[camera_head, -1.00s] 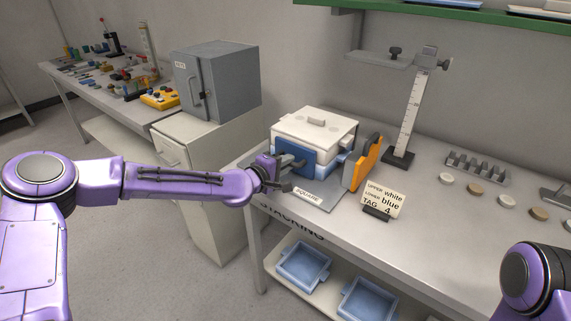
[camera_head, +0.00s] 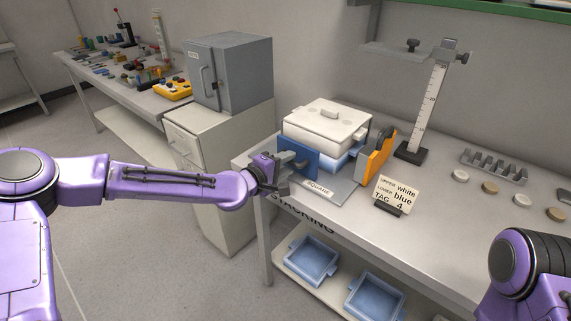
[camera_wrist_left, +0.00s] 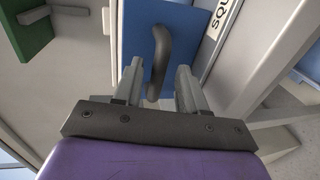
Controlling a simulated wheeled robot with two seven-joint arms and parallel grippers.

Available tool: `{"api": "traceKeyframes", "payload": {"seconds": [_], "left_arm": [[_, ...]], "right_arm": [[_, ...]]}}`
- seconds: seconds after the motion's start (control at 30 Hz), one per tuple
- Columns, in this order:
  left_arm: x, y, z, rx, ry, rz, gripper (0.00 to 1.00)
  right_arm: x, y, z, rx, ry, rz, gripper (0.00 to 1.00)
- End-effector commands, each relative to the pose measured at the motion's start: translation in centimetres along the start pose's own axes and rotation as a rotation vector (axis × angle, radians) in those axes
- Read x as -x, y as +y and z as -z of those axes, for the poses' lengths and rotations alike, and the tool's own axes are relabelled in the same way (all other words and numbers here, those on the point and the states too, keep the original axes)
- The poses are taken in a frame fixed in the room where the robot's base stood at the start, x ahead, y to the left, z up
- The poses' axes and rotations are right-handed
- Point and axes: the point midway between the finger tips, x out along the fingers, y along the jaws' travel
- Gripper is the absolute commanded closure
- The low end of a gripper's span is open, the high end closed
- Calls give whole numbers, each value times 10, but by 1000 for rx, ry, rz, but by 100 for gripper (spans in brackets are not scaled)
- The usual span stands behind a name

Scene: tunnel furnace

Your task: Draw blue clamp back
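The blue clamp (camera_head: 301,163) is an upright blue plate with a grey handle, standing in front of the left end of the stacked boxes. In the left wrist view the blue plate (camera_wrist_left: 184,30) fills the upper middle, with its dark curved handle (camera_wrist_left: 160,60) in front. My left gripper (camera_wrist_left: 160,72) has a finger on each side of this handle, with visible gaps. In the head view my left gripper (camera_head: 283,170) is at the clamp's near side. A white box (camera_head: 327,125) sits over a light blue box (camera_head: 338,160). My right gripper is out of view.
An orange clamp (camera_head: 376,157) stands right of the boxes. A tag card (camera_head: 396,193) and a measuring stand (camera_head: 432,105) are further right. A grey cabinet (camera_head: 228,75) is behind left. Blue bins (camera_head: 312,260) lie on the lower shelf.

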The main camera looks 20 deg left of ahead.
Motion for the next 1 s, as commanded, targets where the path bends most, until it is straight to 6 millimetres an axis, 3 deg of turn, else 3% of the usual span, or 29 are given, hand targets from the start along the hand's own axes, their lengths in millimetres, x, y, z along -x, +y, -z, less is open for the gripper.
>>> {"api": "traceKeyframes", "payload": {"seconds": [0.23, 0.5, 0.63, 1.0], "left_arm": [[12, 1, 1, 0, 1, -2, 59], [76, 3, 1, 4, 2, -6, 59], [98, 3, 1, 3, 2, -3, 59], [107, 0, 0, 0, 1, -1, 59]], "right_arm": [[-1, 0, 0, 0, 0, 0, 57], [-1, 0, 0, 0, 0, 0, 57], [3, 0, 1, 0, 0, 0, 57], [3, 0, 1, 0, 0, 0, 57]]}}
